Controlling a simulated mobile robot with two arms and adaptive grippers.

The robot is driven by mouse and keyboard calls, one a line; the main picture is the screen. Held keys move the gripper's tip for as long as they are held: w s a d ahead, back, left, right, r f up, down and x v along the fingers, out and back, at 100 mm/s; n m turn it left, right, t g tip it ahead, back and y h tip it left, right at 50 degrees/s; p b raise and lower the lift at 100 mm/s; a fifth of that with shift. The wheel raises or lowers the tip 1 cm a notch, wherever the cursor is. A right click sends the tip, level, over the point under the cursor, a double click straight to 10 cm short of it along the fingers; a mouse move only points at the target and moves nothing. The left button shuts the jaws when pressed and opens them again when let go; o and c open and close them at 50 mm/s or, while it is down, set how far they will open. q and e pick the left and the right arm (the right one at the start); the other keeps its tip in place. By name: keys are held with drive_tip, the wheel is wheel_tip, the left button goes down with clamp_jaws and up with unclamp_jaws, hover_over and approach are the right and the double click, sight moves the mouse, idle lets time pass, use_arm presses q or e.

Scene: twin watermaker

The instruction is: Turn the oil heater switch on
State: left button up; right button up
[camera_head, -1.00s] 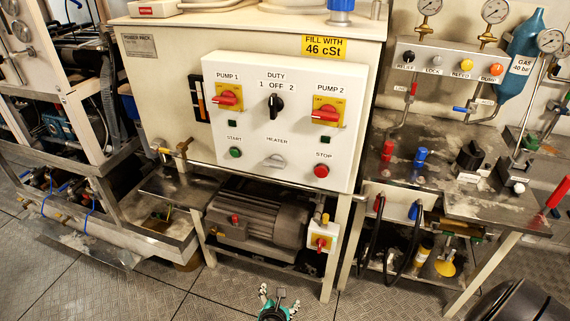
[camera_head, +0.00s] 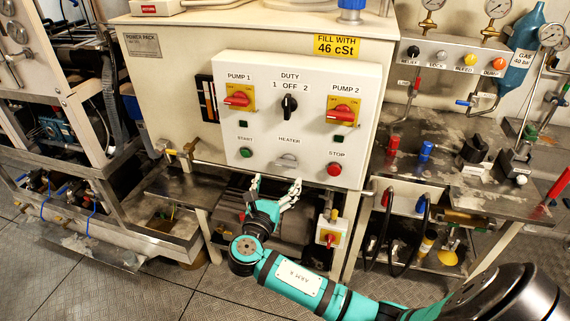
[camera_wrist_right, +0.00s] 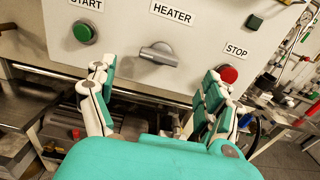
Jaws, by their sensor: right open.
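The heater switch (camera_head: 286,161) is a grey rotary knob under the HEATER label, low on the white control panel (camera_head: 265,110). In the right wrist view the heater switch (camera_wrist_right: 159,52) has its handle lying nearly level, tilted slightly down to the right. My right gripper (camera_head: 276,184) is open and empty just below the switch, in front of the panel's lower edge. In the right wrist view the right gripper (camera_wrist_right: 160,82) has its fingers spread to either side, with the knob ahead between them and apart from both. My left gripper is not in view.
A green START button (camera_head: 246,153) is left of the switch and a red STOP button (camera_head: 334,169) is right. Red pump switches (camera_head: 238,99) and a black duty knob (camera_head: 289,104) sit above. A motor (camera_head: 235,205) is below the panel.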

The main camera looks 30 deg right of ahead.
sight(285, 165)
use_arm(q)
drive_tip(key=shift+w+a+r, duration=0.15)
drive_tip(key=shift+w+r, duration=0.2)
use_arm(e)
drive_tip(key=x, duration=0.8)
drive_tip(key=shift+c, duration=0.3)
drive_tip(key=c, duration=1.1)
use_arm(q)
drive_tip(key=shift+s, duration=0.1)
